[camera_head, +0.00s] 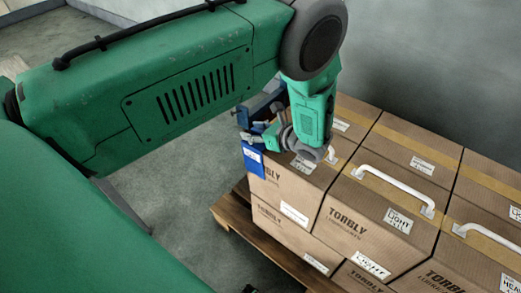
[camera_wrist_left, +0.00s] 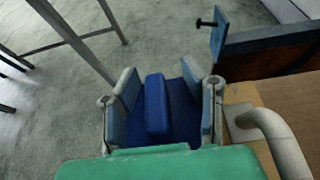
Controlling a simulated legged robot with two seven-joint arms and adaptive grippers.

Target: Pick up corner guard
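A blue corner guard (camera_head: 254,160) with a white label hangs at the near left corner of the stacked boxes in the head view. In the left wrist view the blue guard (camera_wrist_left: 157,104) shows a raised ridge lying between my fingers. My left gripper (camera_head: 258,136) is over the guard's upper part, beside the top edge of the left box. In the left wrist view my left gripper (camera_wrist_left: 166,100) has its fingers apart, one on each side of the ridge, with gaps visible. Whether the fingertips touch the guard is hidden. My right gripper is not in view.
Cardboard boxes (camera_head: 351,222) with white handles (camera_head: 395,189) stand on a wooden pallet (camera_head: 235,222). A dark blue piece (camera_head: 262,101) is behind my gripper, also seen in the wrist view (camera_wrist_left: 219,33). Grey floor left of the pallet is clear.

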